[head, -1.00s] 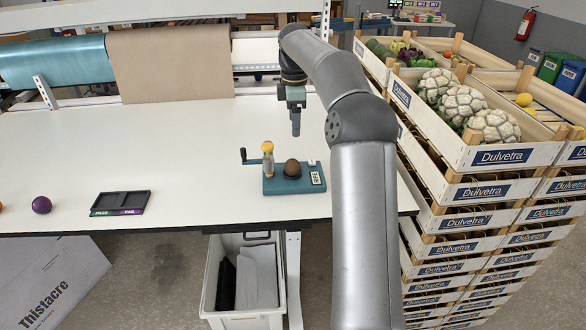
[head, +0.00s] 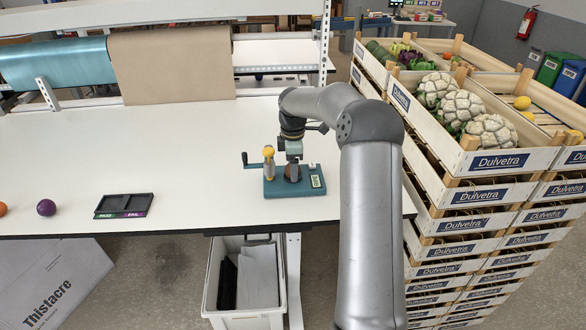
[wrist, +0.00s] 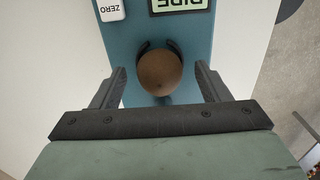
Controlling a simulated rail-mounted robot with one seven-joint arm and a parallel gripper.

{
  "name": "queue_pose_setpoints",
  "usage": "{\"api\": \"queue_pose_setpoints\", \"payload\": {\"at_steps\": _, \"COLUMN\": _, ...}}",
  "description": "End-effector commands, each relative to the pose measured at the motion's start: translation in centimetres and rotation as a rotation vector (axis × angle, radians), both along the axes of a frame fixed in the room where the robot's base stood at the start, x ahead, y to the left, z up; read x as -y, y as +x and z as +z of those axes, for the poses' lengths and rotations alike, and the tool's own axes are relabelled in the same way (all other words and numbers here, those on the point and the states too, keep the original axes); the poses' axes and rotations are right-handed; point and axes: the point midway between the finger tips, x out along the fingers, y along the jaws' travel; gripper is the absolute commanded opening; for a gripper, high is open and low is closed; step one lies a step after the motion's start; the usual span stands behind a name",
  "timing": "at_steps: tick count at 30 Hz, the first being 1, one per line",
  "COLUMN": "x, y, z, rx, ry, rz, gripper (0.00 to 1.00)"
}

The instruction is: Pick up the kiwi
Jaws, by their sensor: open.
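The kiwi (wrist: 160,73) is a round brown fruit resting in a dark curved holder on a teal testing device (head: 312,184). In the head view the kiwi (head: 288,172) is mostly hidden behind my gripper (head: 293,168). In the wrist view my gripper (wrist: 160,88) is open, with one finger on each side of the kiwi and a visible gap to each. The device has a yellow-topped post, a side handle, a display and a button marked ZERO (wrist: 111,9).
A black two-part tray (head: 124,205), a purple ball (head: 46,208) and an orange one (head: 2,209) are on the white table (head: 190,165) at left. Stacked crates (head: 480,190) stand right of the table. A white bin (head: 243,318) is below. The table's middle is clear.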

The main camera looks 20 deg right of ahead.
Motion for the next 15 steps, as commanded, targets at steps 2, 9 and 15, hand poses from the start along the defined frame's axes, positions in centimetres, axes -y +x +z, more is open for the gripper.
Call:
{"api": "queue_pose_setpoints", "payload": {"at_steps": 2, "x": 0.01, "y": 0.02, "z": -0.2, "rx": 0.001, "ry": 0.0, "rz": 0.0, "gripper": 0.69}}
{"api": "queue_pose_setpoints", "payload": {"at_steps": 9, "x": 0.03, "y": 0.01, "z": -0.21, "rx": 0.001, "ry": 0.0, "rz": 0.0, "gripper": 0.5}}
{"api": "queue_pose_setpoints", "payload": {"at_steps": 15, "x": 0.03, "y": 0.01, "z": -0.18, "rx": 0.001, "ry": 0.0, "rz": 0.0, "gripper": 0.16}}
